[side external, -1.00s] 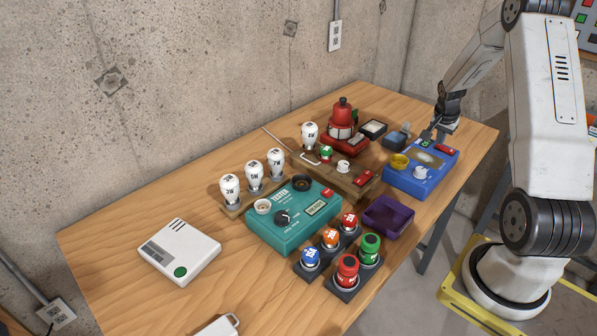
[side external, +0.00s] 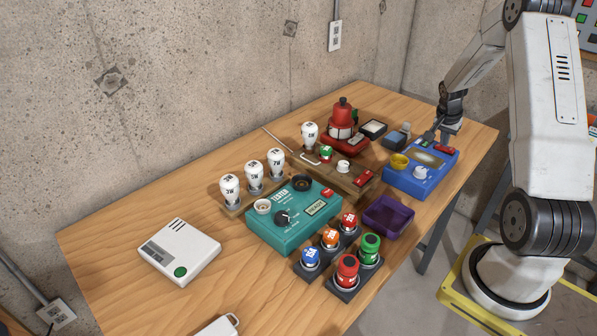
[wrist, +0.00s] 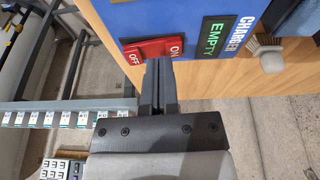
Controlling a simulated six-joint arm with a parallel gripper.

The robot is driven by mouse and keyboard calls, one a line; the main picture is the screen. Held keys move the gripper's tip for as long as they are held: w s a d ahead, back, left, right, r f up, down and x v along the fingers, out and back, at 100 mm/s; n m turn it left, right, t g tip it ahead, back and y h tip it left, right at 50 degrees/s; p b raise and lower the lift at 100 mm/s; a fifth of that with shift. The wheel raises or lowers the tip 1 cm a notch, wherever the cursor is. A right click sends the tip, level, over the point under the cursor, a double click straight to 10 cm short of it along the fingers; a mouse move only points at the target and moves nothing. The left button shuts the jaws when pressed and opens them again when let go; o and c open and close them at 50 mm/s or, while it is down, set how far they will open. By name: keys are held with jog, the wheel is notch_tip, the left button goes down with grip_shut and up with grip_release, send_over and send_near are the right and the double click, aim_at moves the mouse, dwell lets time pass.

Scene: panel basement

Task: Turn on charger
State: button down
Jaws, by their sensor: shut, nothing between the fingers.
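The charger (side external: 408,183) is a blue box at the table's right end, with a yellow ring, a white knob and a window on top. In the wrist view its blue face (wrist: 142,17) carries a red rocker switch (wrist: 134,52) marked OFF and ON, and a dark display (wrist: 213,37) reading EMPTY in green. I cannot tell which side of the switch is pressed. My gripper (wrist: 158,66) is shut and empty, its tips over or beside the ON end of the switch. Whether they touch is unclear. The side view shows my gripper (side external: 440,130) at the charger's far end.
A purple tray (side external: 388,214) and a teal tester (side external: 283,238) stand left of the charger. A wooden board (side external: 345,183) with a red switch and a red device (side external: 342,122) are behind. Bare table lies at the far right.

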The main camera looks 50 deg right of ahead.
dwell(0.4)
jog(key=shift+w+r, duration=0.15)
jog(key=shift+r, duration=0.65)
jog(key=w+v, duration=0.2)
jog(key=v, duration=1)
jog(key=shift+d, duration=0.2)
jog(key=shift+w+r, duration=0.1)
jog(key=w+a+f+n+t+y, duration=0.1)
jog(key=w+a+f+n, duration=0.2)
jog(key=a, duration=0.7)
jog(key=w+a+n+t, duration=0.1)
jog(key=w+a+n, duration=0.3)
jog(key=a, duration=0.6)
jog(key=s+a+f+n+y, duration=0.1)
jog(key=s+a+n, duration=0.3)
jog(key=a, duration=0.6)
jog(key=s+a+f+n+y, duration=0.1)
jog(key=s+a+f+n, duration=0.2)
jog(key=a, duration=0.7)
jog(key=s+n, duration=0.2)
jog(key=n, duration=0.1)
jog(key=shift+f+n+t, duration=0.15)
jog(key=shift+n+t, duration=0.25)
